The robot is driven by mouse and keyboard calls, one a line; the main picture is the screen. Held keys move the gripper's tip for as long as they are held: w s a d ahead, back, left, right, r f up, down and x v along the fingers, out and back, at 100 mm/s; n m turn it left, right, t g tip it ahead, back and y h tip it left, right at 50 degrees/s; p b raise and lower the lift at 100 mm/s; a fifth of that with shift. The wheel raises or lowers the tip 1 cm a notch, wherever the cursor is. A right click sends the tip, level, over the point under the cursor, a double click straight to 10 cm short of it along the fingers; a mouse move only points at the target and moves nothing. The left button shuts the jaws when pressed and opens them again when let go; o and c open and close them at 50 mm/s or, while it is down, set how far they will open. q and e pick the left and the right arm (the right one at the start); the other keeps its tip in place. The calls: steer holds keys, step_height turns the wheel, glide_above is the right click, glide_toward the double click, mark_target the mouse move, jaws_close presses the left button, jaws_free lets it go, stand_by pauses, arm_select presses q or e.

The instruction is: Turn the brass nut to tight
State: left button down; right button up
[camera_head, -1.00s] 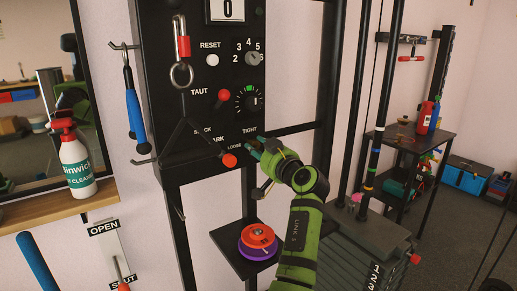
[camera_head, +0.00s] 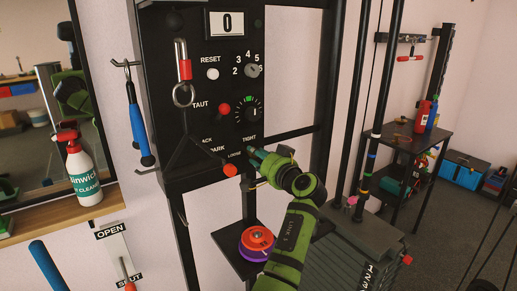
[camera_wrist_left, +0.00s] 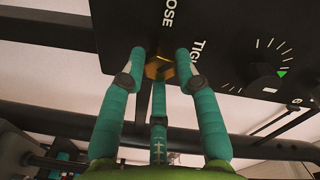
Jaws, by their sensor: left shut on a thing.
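The brass nut (camera_wrist_left: 160,66) sits on the lower edge of the black panel (camera_head: 222,140), between the TIGHT and LOOSE labels in the left wrist view. My left gripper (camera_head: 256,157) reaches it from the right with a green arm. In the left wrist view its teal fingers (camera_wrist_left: 160,75) are closed around the nut, one on each side and one below. In the head view the nut is hidden behind the fingers. How far the nut is turned cannot be told. My right gripper is not in view.
A red knob (camera_head: 229,170) sticks out just left of my gripper, and another red knob (camera_head: 224,109) is above. A carabiner (camera_head: 184,95) hangs on the panel. A small shelf with orange and purple discs (camera_head: 257,243) is below my arm. Black uprights stand to the right.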

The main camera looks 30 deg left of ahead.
arm_select(q)
steer(key=shift+a+r+m+g+p, duration=0.1)
steer(key=shift+m+g+p, duration=0.2)
steer(key=shift+m+p, duration=1.7)
steer(key=shift+a+r+m+g+p, duration=0.1)
steer(key=shift+m+g+p, duration=0.2)
steer(key=shift+m+p, duration=1.65)
arm_select(e)
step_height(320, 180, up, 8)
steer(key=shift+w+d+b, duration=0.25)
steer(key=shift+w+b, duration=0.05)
steer(key=shift+b, duration=0.1)
arm_select(q)
steer(key=shift+m, duration=0.45)
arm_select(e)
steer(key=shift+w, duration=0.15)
arm_select(q)
steer(key=c, duration=0.9)
jaws_free()
steer(key=shift+f, duration=0.1)
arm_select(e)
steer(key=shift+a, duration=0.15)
